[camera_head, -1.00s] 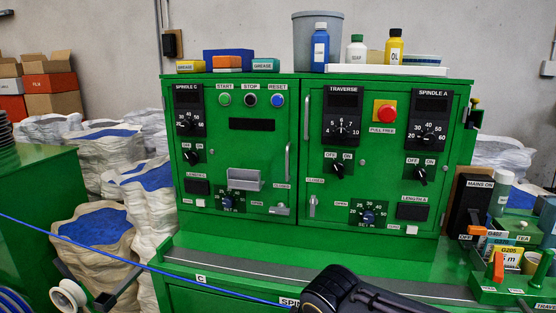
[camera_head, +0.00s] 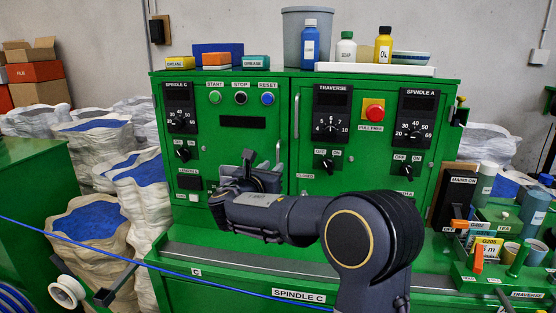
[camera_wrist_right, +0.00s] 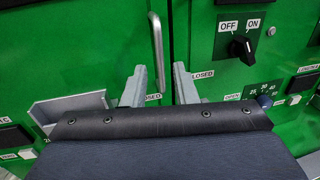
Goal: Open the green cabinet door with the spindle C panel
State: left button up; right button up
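The green cabinet door with the spindle C panel (camera_head: 222,148) is the left one of two doors and looks shut. Its upright metal handle (camera_wrist_right: 157,50) is near the door's right edge, beside the seam. My right gripper (camera_head: 250,168) is in front of this door's lower right part and hides the tray and latch there. In the wrist view my right gripper (camera_wrist_right: 160,86) has its two fingers apart, and the handle's lower end shows between them in the picture. Whether they are level with the handle in depth I cannot tell. My left gripper is not in view.
The traverse and spindle A door (camera_head: 364,160) is to the right. Bottles and boxes stand on the cabinet top. A green-topped ledge (camera_head: 200,245) runs below, and a blue cable (camera_head: 100,245) crosses in front. A mains switch (camera_head: 458,195) and small containers stand at the right.

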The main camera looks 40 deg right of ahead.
aim_at(278, 162)
jog(key=p+x, duration=0.1)
jog(key=x, duration=0.4)
grip_shut()
